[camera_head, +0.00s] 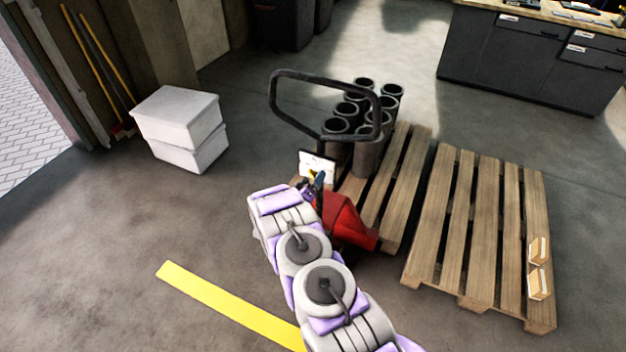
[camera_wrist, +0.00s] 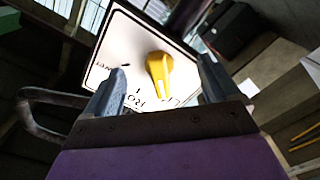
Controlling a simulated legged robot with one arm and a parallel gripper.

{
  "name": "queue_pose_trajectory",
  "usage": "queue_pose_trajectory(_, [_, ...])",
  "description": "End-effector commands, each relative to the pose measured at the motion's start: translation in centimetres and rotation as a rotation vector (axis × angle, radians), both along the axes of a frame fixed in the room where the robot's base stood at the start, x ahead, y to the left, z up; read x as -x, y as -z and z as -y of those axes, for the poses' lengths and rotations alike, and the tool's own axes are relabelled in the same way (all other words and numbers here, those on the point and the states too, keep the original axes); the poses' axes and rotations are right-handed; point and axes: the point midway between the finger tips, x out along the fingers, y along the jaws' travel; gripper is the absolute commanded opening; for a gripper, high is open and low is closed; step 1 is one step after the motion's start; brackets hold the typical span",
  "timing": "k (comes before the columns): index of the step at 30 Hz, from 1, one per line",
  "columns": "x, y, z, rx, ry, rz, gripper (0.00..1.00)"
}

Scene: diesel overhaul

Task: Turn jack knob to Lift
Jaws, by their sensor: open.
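The red pallet jack (camera_head: 345,220) stands at the front of a pallet, with its black loop handle (camera_head: 325,90) raised above it. Its white label panel (camera_head: 316,165) is just beyond my gripper (camera_head: 318,188). In the wrist view the yellow knob (camera_wrist: 159,72) sits on the white panel (camera_wrist: 125,45). Black lettering is around the knob, partly hidden by my gripper and hard to read. The knob's narrow end is toward the bottom of the picture. My gripper (camera_wrist: 160,64) is open, with one finger on each side of the knob; contact is not visible.
Several dark cylinders (camera_head: 365,150) stand on the pallet behind the jack. A second pallet (camera_head: 475,215) with small boxes lies at right. White boxes (camera_head: 180,125) are stacked at left. Floor is clear around the yellow stripe (camera_head: 225,303).

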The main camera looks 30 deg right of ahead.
Motion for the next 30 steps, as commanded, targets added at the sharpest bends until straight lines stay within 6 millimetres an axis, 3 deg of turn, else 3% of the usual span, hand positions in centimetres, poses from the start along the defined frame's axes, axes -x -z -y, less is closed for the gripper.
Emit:
queue_pose_trajectory(18, [4.1, 0.1, -5.4, -0.001, -0.001, -0.002, 0.89])
queue_pose_trajectory(30, [4.3, 0.0, -5.5, 0.001, 0.000, -0.001, 0.89])
